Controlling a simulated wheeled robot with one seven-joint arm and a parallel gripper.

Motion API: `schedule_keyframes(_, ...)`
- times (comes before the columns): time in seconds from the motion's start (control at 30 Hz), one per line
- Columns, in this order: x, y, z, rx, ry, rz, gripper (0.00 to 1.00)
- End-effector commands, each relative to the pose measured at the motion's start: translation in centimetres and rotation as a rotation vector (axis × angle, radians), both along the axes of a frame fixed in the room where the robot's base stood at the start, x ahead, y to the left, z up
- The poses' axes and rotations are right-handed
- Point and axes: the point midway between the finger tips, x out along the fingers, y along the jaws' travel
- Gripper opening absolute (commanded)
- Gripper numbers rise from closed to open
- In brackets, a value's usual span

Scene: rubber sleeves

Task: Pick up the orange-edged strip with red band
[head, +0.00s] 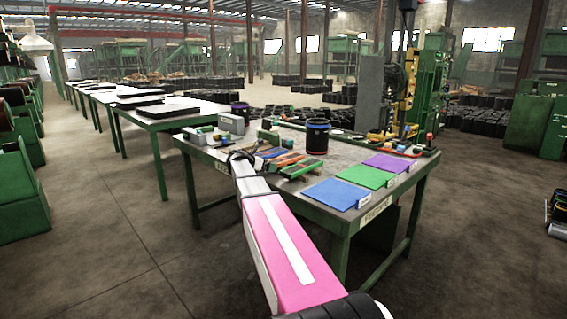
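Several flat strips with coloured edges lie side by side on the green-framed worktable (345,195), left of its middle. An orange-edged strip (289,160) lies among them, between blue-edged and green-edged ones. It is too small here to make out a red band. My gripper (243,154) is at the left end of the strips, at the end of my pink and white arm. Its dark fingers look spread apart, with nothing seen between them. I cannot tell its exact height above the table.
A dark cylinder (317,136) with a blue rim stands behind the strips. Blue (336,194), green (366,176) and purple (391,163) mats lie at the right with small labels. A green machine (426,95) stands behind.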

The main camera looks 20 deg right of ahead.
Motion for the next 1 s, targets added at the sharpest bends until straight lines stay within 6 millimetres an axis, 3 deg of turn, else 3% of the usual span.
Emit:
schedule_keyframes(0.03,0.0,0.0,0.0,0.000,0.000,0.000,0.80)
schedule_keyframes(0.13,0.0,0.0,0.0,0.000,0.000,0.000,0.49)
schedule_keyframes(0.57,0.0,0.0,0.5,-0.001,-0.001,0.000,0.50)
schedule_keyframes(0.77,0.0,0.0,2.4,-0.001,-0.002,0.001,0.50)
schedule_keyframes(0.87,0.0,0.0,4.3,-0.001,-0.003,0.001,0.50)
schedule_keyframes(1.0,-1.2,3.2,6.1,0.000,-0.002,0.004,0.50)
